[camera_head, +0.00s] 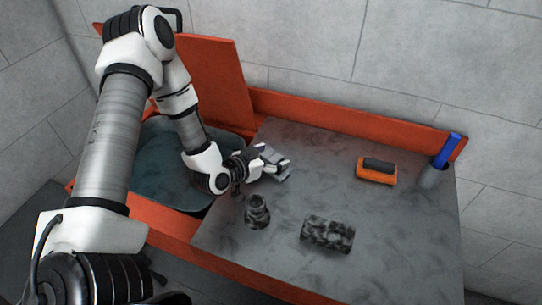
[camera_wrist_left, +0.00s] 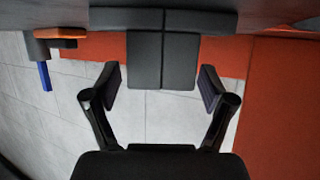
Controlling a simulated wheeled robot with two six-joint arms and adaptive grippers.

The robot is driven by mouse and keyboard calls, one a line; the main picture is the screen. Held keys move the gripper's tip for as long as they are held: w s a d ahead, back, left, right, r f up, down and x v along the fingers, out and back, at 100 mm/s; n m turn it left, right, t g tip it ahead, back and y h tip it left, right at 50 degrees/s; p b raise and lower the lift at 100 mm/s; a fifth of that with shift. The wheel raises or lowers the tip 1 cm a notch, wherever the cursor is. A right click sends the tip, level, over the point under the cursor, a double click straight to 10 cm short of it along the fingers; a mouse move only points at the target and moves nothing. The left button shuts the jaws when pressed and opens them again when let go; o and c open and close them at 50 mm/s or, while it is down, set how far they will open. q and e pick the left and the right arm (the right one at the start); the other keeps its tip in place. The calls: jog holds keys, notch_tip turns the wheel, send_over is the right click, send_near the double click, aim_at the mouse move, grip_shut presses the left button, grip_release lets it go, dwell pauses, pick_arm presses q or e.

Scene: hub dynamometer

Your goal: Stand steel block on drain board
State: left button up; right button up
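My left gripper (camera_head: 270,159) is low over the left part of the grey drain board (camera_head: 382,245). In the left wrist view it is open (camera_wrist_left: 162,82), its two fingers apart. A plain grey block, likely the steel block (camera_wrist_left: 147,62), shows upside down between and beyond the fingers, with thin dark lines across its face. No finger clearly touches it. In the head view a grey piece (camera_head: 278,176) at the fingers seems to be the same block, partly hidden by the gripper. My right gripper is in neither view.
A dark ribbed part (camera_head: 257,213) and a mottled dark block (camera_head: 328,233) stand nearer the front. An orange raised lid (camera_head: 215,80) stands behind the basin.

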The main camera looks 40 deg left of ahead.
pick_arm(q)
jog(key=shift+s+r, duration=0.1)
jog(key=shift+r, duration=0.05)
jog(key=shift+r, duration=0.25)
jog(key=p+v, duration=0.1)
jog(key=v, duration=0.5)
jog(key=shift+s, duration=0.1)
jog(key=p+v, duration=0.3)
jog(key=v, duration=0.2)
jog(key=shift+s, duration=0.35)
jog(key=shift+r+p, duration=0.1)
jog(key=shift+p, duration=0.2)
